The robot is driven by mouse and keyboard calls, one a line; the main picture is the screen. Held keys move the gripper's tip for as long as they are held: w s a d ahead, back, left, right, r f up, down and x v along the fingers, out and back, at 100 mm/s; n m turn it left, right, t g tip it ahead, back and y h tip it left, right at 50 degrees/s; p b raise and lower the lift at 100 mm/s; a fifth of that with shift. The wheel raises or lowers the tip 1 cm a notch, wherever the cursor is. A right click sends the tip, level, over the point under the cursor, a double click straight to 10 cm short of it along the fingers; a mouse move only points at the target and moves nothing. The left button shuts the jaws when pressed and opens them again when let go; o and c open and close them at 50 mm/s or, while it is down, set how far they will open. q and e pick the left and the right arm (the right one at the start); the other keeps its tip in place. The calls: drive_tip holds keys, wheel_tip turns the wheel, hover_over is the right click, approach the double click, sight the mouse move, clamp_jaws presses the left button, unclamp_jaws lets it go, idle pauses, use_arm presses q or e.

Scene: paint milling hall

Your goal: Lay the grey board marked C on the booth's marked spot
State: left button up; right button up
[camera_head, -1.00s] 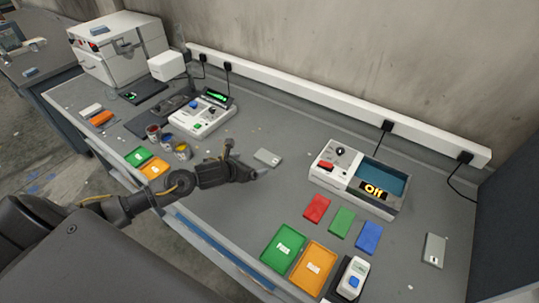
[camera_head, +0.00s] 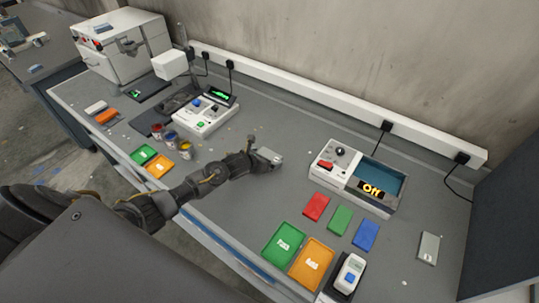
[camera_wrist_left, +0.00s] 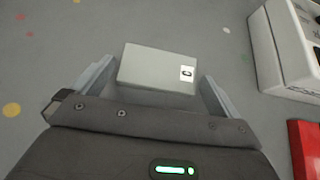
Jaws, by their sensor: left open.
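A grey board (camera_head: 270,154) with a small white label lies on the bench. A white unit (camera_head: 332,170) with a teal recess (camera_head: 381,184) and an "Off" sign looks like the booth. I cannot make out a marked spot. My right gripper is not in view.
Red (camera_head: 316,206), green (camera_head: 340,220) and blue (camera_head: 366,235) plates lie before the unit. Green (camera_head: 284,245) and orange (camera_head: 312,265) trays stand at the front edge. A white meter (camera_head: 350,273) stands beside them. Paint pots (camera_head: 186,150) stand left of my arm.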

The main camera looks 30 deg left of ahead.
use_arm(q)
drive_tip(key=shift+w+f, duration=0.35)
drive_tip(key=shift+w, duration=0.05)
drive_tip(key=shift+c, duration=0.3)
drive_tip(key=c, duration=0.7)
drive_tip(key=shift+r, duration=0.1)
drive_tip(key=shift+c, duration=0.2)
